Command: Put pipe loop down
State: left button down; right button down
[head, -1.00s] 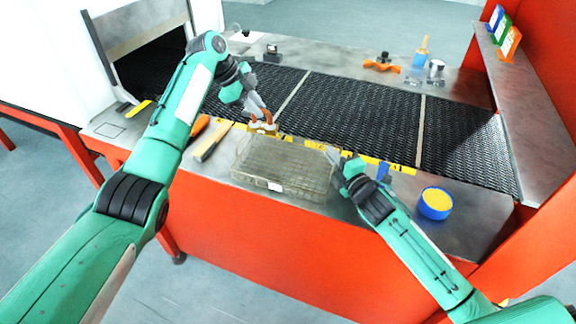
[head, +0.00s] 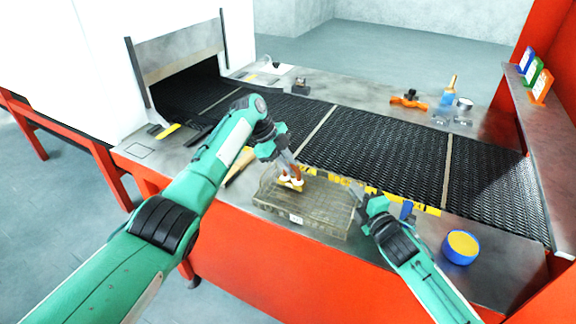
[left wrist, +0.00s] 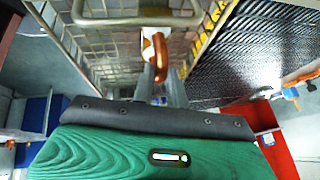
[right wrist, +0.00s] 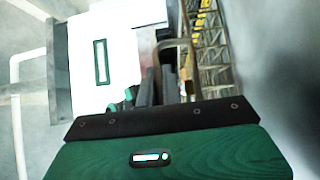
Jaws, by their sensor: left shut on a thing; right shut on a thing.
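The copper pipe loop (head: 291,183) has pale and yellowish parts and is held by my left gripper (head: 287,168). It hangs at the back part of the wire mesh basket (head: 302,222); whether it touches the mesh is unclear. In the left wrist view the copper pipe (left wrist: 161,57) stands between the fingers, with the basket mesh (left wrist: 110,45) behind it. My right gripper (head: 362,192) is at the basket's right end, shut on its wire handle, which shows in the right wrist view (right wrist: 172,43).
The black mesh belt (head: 390,145) runs behind the basket, with a yellow-marked edge. A blue tub with yellow contents (head: 461,247) stands at the right. A tool handle (head: 240,165) lies left of the basket.

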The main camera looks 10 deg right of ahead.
pick_arm(q)
jog(key=shift+f, duration=0.45)
pick_arm(e)
jog(key=shift+f, duration=0.1)
pick_arm(q)
jog(key=shift+f, duration=0.1)
jog(key=c, duration=1.4)
grip_release()
jog(key=v, duration=1.2)
pick_arm(e)
jog(key=c, duration=1.5)
grip_release()
